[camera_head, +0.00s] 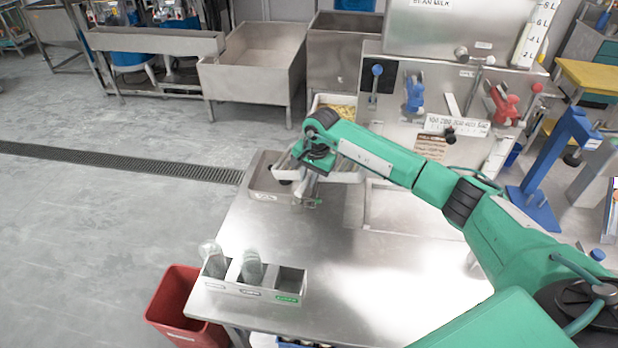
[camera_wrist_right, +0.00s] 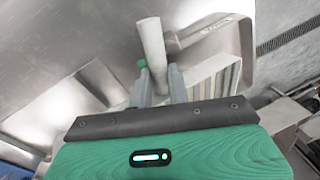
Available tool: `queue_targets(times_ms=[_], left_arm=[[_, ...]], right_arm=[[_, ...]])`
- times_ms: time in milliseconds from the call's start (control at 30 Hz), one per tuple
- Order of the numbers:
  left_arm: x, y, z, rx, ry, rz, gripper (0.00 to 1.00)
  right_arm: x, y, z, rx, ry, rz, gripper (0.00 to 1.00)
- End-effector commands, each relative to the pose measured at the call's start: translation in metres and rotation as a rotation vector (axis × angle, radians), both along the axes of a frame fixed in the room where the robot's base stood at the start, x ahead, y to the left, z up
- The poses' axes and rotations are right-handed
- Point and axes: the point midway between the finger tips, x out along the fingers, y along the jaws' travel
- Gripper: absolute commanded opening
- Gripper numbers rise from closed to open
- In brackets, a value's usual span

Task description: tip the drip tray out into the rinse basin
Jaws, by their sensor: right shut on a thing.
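My right gripper (camera_head: 309,178) is over the right part of the rinse basin (camera_head: 262,195), a shallow steel basin at the table's back left corner. It is shut on the pale drip tray (camera_head: 345,177), which sticks out to both sides of the jaws. In the right wrist view the fingers (camera_wrist_right: 160,78) close on a pale round bar (camera_wrist_right: 152,42), seemingly the tray's handle. A slatted pale part beside it lies over the basin (camera_wrist_right: 247,50). The arm hides part of the tray. I cannot tell its exact tilt or whether it holds liquid. My left gripper is out of view.
A steel rack (camera_head: 250,290) with two clear cups stands at the table's front left, above a red bin (camera_head: 178,310). The grinder machine (camera_head: 440,95) with coloured levers stands behind. A yellow-filled container (camera_head: 335,106) is behind the gripper. The table's middle (camera_head: 340,260) is clear.

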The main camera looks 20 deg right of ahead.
Motion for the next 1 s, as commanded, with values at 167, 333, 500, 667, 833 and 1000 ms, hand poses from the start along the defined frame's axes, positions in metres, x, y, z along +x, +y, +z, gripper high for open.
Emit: queue_targets(times_ms=[167,333,500,667,833,1000], left_arm=[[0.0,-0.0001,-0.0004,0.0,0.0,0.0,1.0],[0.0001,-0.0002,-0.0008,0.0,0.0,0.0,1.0],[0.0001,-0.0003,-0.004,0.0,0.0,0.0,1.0],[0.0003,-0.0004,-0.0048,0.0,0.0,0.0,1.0],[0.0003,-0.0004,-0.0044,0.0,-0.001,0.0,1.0],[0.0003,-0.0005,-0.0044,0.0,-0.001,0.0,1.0]], right_arm=[[-0.0013,-0.0006,-0.0016,-0.013,0.017,0.0,0.0],[-0.001,-0.0005,-0.0011,-0.013,0.017,0.0,0.0],[0.0011,0.0008,0.0039,-0.012,0.014,0.001,0.0],[0.0015,0.0018,0.0071,-0.011,0.014,0.0,0.0],[0.0016,0.0017,0.0073,-0.011,0.014,0.0,0.0],[0.0015,0.0017,0.0074,-0.011,0.014,0.0,0.0]])
